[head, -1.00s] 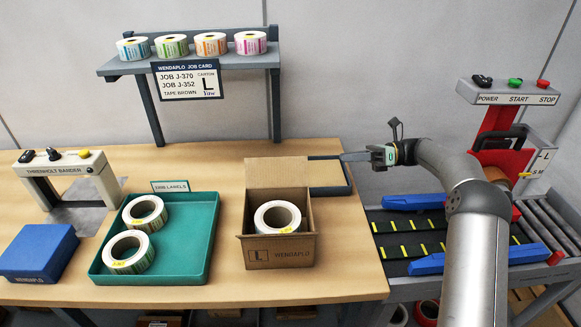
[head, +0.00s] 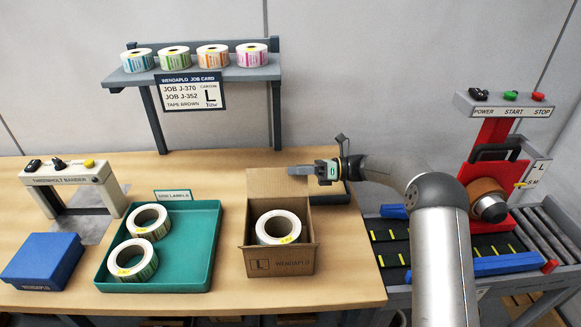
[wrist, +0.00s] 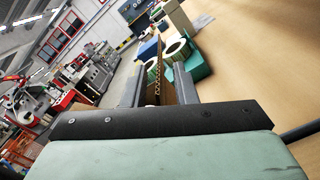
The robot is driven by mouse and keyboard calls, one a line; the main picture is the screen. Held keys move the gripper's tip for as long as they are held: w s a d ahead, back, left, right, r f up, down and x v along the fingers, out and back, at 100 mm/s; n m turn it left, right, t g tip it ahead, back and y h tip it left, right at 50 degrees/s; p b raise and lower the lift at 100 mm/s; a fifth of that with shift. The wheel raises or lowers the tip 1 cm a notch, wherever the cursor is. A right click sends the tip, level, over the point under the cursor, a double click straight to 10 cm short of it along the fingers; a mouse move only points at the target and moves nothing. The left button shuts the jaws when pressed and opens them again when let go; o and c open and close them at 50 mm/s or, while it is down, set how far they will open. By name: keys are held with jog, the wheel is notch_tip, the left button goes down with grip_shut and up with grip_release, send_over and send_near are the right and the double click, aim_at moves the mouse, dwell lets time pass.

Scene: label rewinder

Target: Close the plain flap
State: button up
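The brown carton (head: 262,263) stands open on the table, with a label roll (head: 278,228) inside. Its plain back flap (head: 262,185) stands upright. My gripper (head: 292,171) is at the right end of this flap, near its top, and hides that end in the head view. In the wrist view my gripper's two fingers (wrist: 158,88) are apart. The corrugated edge of brown cardboard (wrist: 157,72) shows edge-on in the gap between them. I cannot tell whether either finger touches the cardboard.
The green tray (head: 207,262) with two label rolls stands left of the carton. A blue box (head: 42,260) and a bander (head: 75,178) are further left. A shelf (head: 190,76) with several rolls is behind. The red tape machine (head: 490,160) and conveyor are on the right.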

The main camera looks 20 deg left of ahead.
jog(key=shift+x, duration=1)
jog(key=shift+c, duration=0.3)
grip_shut()
dwell(0.5)
